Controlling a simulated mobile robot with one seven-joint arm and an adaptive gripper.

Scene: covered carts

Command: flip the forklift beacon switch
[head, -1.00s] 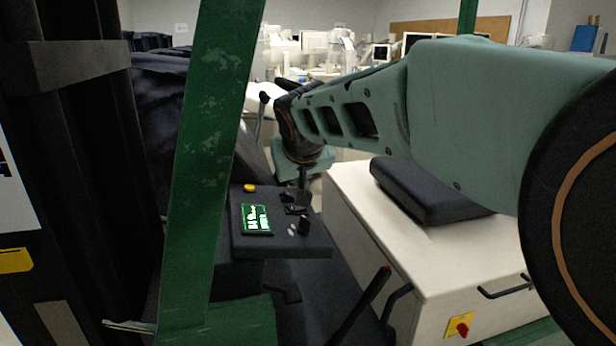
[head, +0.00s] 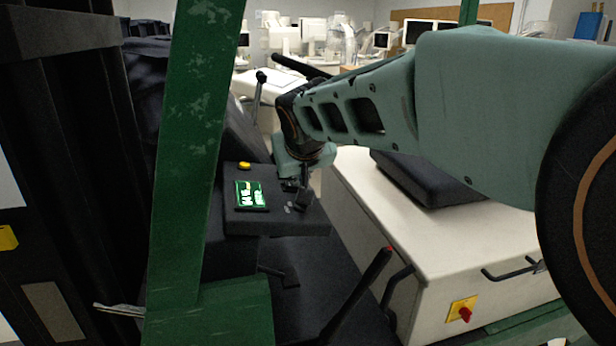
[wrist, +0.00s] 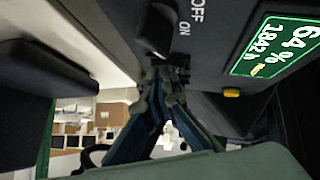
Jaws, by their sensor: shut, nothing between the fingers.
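The beacon switch is a black lever block (head: 304,200) on the dark console (head: 265,228), beside small white lettering. In the wrist view the switch (wrist: 154,30) stands next to the words OFF and ON, near the top. My gripper (head: 291,185) is shut and empty, low over the console just behind the switch. In the wrist view my gripper's fingertips (wrist: 170,72) are close below the switch's end; I cannot tell whether they touch it.
A lit green display (head: 250,195) and a yellow button (head: 244,165) share the console. A green post (head: 190,150) stands at left. A white cabinet (head: 450,245) with a dark pad and a red knob (head: 465,313) is at right. A red-tipped lever (head: 360,290) rises in front.

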